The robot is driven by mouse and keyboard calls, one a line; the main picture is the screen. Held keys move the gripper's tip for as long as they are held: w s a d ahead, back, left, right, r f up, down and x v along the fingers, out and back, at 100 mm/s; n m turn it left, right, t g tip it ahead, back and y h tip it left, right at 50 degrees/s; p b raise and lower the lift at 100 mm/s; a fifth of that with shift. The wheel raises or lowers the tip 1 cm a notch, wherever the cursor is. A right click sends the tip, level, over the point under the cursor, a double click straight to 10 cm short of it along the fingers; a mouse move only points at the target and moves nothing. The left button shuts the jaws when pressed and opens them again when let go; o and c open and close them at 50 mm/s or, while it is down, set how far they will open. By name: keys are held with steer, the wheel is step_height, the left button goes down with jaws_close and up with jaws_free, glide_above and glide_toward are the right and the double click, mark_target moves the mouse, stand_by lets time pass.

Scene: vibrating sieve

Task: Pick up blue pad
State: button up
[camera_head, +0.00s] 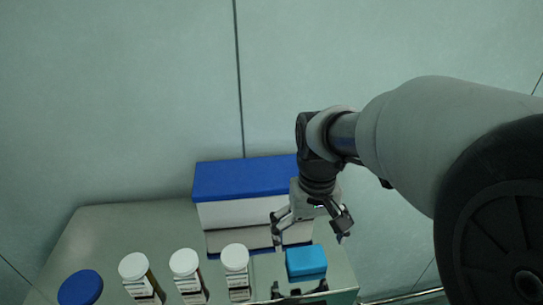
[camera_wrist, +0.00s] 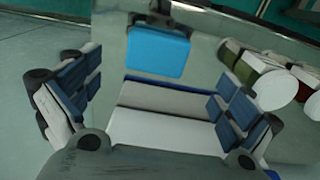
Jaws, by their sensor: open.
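The blue pad (camera_head: 306,262) is a light-blue block near the front right of the metal table, close to its right edge. It also shows in the wrist view (camera_wrist: 158,52), at top centre, seated on a dark holder. My gripper (camera_head: 312,232) is above and just behind the pad in the head view. In the wrist view my gripper (camera_wrist: 160,98) has its two blue-padded fingers spread wide. The pad is beyond the fingertips, not between them, and nothing is held.
A white box with a dark-blue lid (camera_head: 245,178) stands at the back of the table, beside my gripper. Several white-capped bottles (camera_head: 186,275) line the front, left of the pad. A round blue lid (camera_head: 80,288) is at the far left. The table's (camera_head: 90,228) back left is bare.

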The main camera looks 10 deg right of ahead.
mark_target(307, 257)
steer(key=f, duration=0.7)
steer(key=shift+w+d+f, duration=0.15)
steer(key=shift+w+f, duration=0.05)
steer(key=c, duration=1.1)
